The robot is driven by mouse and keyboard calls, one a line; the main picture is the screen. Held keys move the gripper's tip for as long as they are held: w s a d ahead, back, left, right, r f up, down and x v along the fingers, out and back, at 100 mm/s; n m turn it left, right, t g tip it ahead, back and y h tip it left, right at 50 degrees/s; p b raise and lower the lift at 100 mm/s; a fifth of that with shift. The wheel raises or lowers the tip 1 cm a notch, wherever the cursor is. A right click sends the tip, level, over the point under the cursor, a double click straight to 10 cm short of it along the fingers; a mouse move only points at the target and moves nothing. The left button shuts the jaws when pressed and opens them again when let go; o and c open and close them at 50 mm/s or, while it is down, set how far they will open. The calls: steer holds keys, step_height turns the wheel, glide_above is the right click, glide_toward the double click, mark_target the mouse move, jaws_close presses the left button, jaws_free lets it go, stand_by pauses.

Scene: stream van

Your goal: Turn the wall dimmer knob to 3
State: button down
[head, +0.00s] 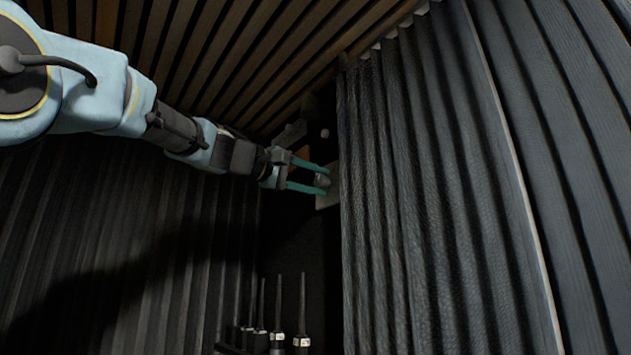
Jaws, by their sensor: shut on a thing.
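The dimmer knob (321,181) is a small dark grey knob on a pale wall plate (327,199), high in the dark gap left of the curtain. My gripper (325,180) reaches it from the left, with one teal finger above the knob and one below. The fingers are shut on the knob. Any numbers or pointer on the knob or plate are too small and dark to read, so its setting cannot be told. The plate is partly covered by the fingers and the curtain edge.
A grey pleated curtain (405,200) hangs just right of the knob. Slatted wood (240,50) runs overhead. Several upright devices with antennas (302,325) stand below. Dark ribbed panelling (110,240) covers the left.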

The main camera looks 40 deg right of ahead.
steer(key=shift+c, duration=2.1)
jaws_free()
steer(key=a+b, duration=0.4)
steer(key=a, duration=0.6)
steer(key=shift+w+a, duration=0.3)
steer(key=shift+a, duration=0.1)
steer(key=shift+w, duration=0.1)
